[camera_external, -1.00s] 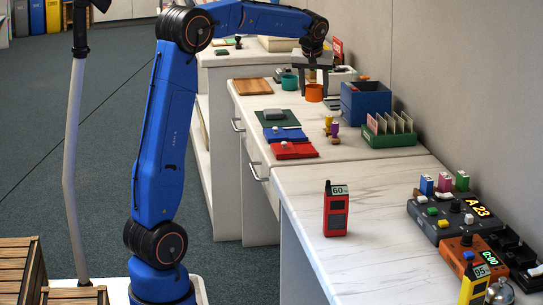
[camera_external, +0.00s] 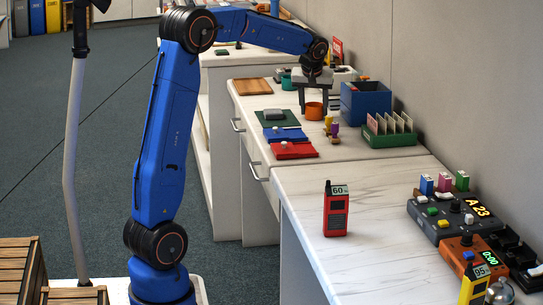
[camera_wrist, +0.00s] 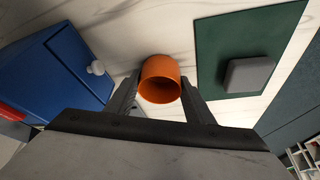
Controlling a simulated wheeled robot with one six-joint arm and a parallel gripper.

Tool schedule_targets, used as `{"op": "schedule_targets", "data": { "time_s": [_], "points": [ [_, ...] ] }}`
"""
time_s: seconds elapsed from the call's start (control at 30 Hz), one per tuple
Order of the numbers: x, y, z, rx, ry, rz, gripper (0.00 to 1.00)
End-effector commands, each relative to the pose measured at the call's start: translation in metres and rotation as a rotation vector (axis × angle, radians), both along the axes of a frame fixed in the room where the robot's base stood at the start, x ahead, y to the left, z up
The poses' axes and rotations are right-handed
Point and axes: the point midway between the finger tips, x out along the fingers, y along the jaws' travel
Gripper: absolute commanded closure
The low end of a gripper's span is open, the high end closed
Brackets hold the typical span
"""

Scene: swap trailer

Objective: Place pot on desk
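The pot is a small orange open-topped cup (camera_external: 315,111) above or on the white marbled desk (camera_external: 345,155); contact beneath it is not clear. In the wrist view the orange pot (camera_wrist: 160,78) sits between the two fingers, its open mouth towards the camera. My gripper (camera_external: 316,106) points down, with a finger at each side of the pot. The fingers also show in the wrist view (camera_wrist: 161,95), close against the pot's sides, and are shut on it.
A green mat (camera_external: 290,119) with a grey block, a blue item (camera_external: 270,135) and a red item (camera_external: 300,153) lie in front. A blue box (camera_external: 366,106) and green card rack (camera_external: 390,138) stand right. A teal cup (camera_external: 287,83) is behind left.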

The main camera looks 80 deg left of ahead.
Motion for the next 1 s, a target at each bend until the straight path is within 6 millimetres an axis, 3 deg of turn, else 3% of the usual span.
{"op": "schedule_targets", "data": {
  "time_s": [0.03, 0.07, 0.47, 1.0],
  "points": [
    [0.000, 0.000, 0.000, 0.000, 0.000, 0.000, 0.41],
    [0.000, 0.000, 0.000, 0.000, 0.000, 0.000, 0.34],
    [0.000, -0.001, 0.005, 0.000, 0.000, 0.000, 0.34],
    [-0.013, -0.034, 0.090, 0.000, -0.002, -0.001, 0.34]
  ]
}}
